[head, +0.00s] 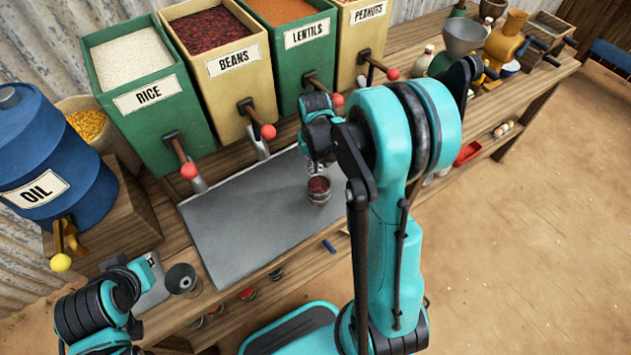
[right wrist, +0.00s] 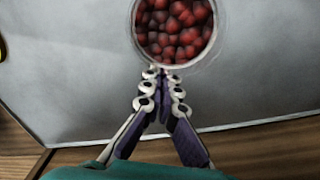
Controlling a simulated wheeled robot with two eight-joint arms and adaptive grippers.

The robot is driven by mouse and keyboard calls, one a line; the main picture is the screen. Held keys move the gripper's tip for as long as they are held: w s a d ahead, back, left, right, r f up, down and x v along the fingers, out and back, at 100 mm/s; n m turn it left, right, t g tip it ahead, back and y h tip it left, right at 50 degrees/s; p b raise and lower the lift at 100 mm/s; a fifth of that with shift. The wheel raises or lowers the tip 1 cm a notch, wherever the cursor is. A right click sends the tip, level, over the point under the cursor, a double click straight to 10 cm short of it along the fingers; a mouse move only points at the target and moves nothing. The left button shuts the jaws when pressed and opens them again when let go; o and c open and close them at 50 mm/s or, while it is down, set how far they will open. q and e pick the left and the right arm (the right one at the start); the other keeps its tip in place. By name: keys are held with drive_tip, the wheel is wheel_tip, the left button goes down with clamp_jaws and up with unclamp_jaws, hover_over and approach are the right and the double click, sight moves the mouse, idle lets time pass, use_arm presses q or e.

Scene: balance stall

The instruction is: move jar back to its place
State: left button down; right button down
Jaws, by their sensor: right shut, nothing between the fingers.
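The jar (head: 319,192) is a small clear jar of dark red beans, standing upright on the grey metal sheet (head: 235,225) on the counter. It also shows from above at the top of the right wrist view (right wrist: 174,30). My right gripper (right wrist: 160,72) is shut and empty, its fingertips right beside the jar's near edge; whether they touch it I cannot tell. In the head view my right gripper (head: 316,166) is partly hidden by its own arm. My left arm comes in at the lower left; its gripper (head: 146,268) is small, its fingers unclear.
Bins of rice (head: 150,97), beans (head: 236,63), lentils (head: 307,37) and peanuts (head: 367,12) stand behind the sheet, with red-knobbed levers jutting forward. A blue oil barrel (head: 45,150) is at left. A dark funnel-like cup (head: 182,279) stands near my left gripper. The sheet's left part is clear.

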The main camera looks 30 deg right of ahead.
sight(318, 189)
wheel_tip(318, 189, down, 3)
drive_tip(key=shift+f+b, duration=0.1)
drive_tip(key=shift+b, duration=0.3)
drive_tip(key=shift+s, duration=0.15)
drive_tip(key=shift+s+a, duration=0.2)
drive_tip(key=shift+s, duration=0.15)
drive_tip(key=s, duration=0.2)
drive_tip(key=s+a, duration=0.1)
drive_tip(key=s, duration=0.1)
drive_tip(key=shift+a+b, duration=0.15)
drive_tip(key=shift+b, duration=0.15)
drive_tip(key=shift+w, duration=0.1)
